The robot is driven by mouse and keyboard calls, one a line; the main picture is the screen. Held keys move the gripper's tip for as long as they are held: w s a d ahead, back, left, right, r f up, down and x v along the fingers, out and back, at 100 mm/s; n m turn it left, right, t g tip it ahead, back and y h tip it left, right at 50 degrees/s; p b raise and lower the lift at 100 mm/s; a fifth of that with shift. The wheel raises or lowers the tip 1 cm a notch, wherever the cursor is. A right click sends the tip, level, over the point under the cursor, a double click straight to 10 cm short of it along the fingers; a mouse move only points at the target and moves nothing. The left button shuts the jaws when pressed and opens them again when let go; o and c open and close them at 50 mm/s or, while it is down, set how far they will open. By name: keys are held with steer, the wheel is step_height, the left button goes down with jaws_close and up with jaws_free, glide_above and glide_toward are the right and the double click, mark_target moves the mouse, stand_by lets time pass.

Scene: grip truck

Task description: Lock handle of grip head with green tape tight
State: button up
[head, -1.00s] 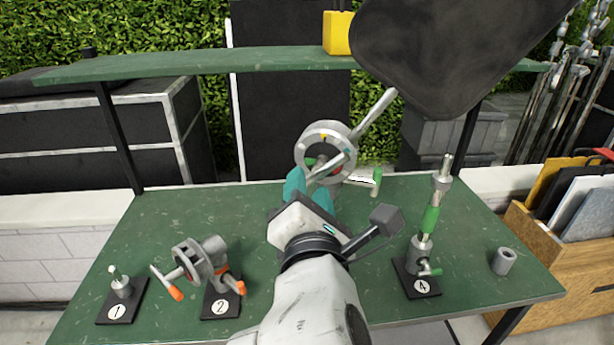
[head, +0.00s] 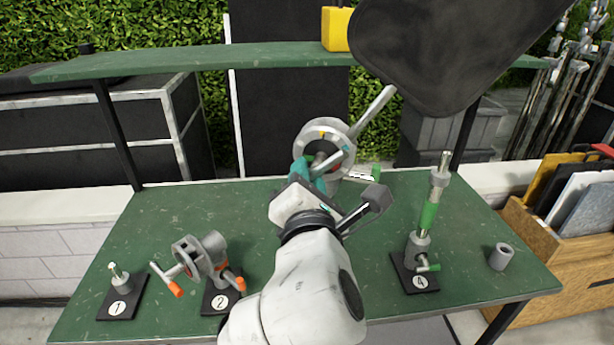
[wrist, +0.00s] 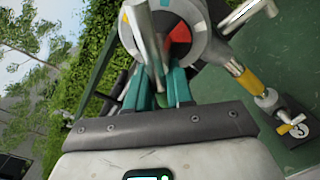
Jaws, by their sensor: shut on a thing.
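A round grey grip head (head: 325,138) stands at the back middle of the green table, with a silver rod rising right behind it. It also shows in the wrist view (wrist: 193,45), with a red wedge on its face. A bar handle (wrist: 143,38) crosses its front. My gripper (head: 310,170) is at its lower front, its teal fingers shut on a green-taped handle (wrist: 170,92). The fingers hide most of that handle. Another green-ended handle (head: 376,172) sticks out right of the head.
Stand 4 (head: 420,275), with green tape on its post, is at right beside a loose grey cylinder (head: 502,257). A post with yellow tape (wrist: 248,80) shows in the wrist view. A dark panel (head: 450,50) hangs above.

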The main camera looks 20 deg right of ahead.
steer(key=shift+m, duration=0.3)
jaws_close()
steer(key=m+t+b, duration=0.1)
steer(key=m+b, duration=0.1)
steer(key=m, duration=0.1)
steer(key=shift+w+r, duration=0.1)
steer(key=shift+a+r+m+t+h+b, duration=0.15)
steer(key=shift+m+h+b, duration=0.2)
steer(key=shift+m+b, duration=0.45)
steer(key=shift+d+r+m+t+h+b, duration=0.15)
steer(key=shift+m+h+b, duration=0.2)
steer(key=shift+m+b, duration=0.45)
steer(key=shift+a+m, duration=0.1)
steer(key=shift+m, duration=0.2)
steer(key=o, duration=0.7)
jaws_free()
steer(key=shift+r, duration=0.1)
steer(key=shift+a, duration=0.1)
